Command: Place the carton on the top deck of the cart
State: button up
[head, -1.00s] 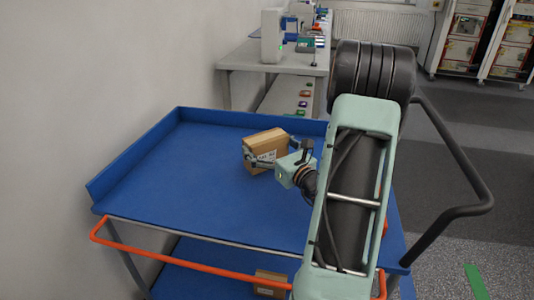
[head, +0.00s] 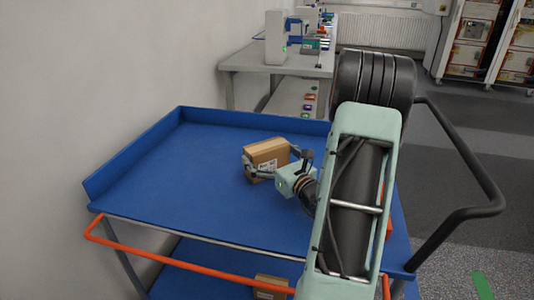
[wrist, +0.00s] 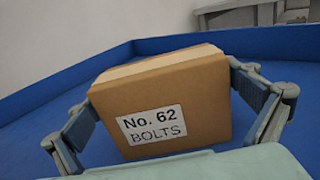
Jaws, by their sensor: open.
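The brown carton (head: 267,154), labelled "No. 62 BOLTS" in the wrist view (wrist: 165,95), is over the middle of the cart's blue top deck (head: 185,180). It appears to rest on the deck, but its underside is mostly hidden. My gripper (head: 272,162) is open, with one finger on each side of the carton. In the wrist view, the left finger (wrist: 80,130) and right finger (wrist: 255,95) flank the box; whether they touch its sides is hard to tell.
The deck has raised blue rims at its left and back, and an orange rail (head: 180,262) in front. Another carton (head: 271,287) is on the lower shelf. A wall stands close on the left, and a bench (head: 285,65) stands behind. Deck left of the carton is clear.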

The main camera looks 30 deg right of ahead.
jog(key=shift+r, duration=0.1)
jog(key=shift+r, duration=0.15)
jog(key=s, duration=0.4)
jog(key=s+p, duration=0.1)
jog(key=s, duration=0.7)
jog(key=shift+a, duration=0.35)
jog(key=shift+w, duration=0.1)
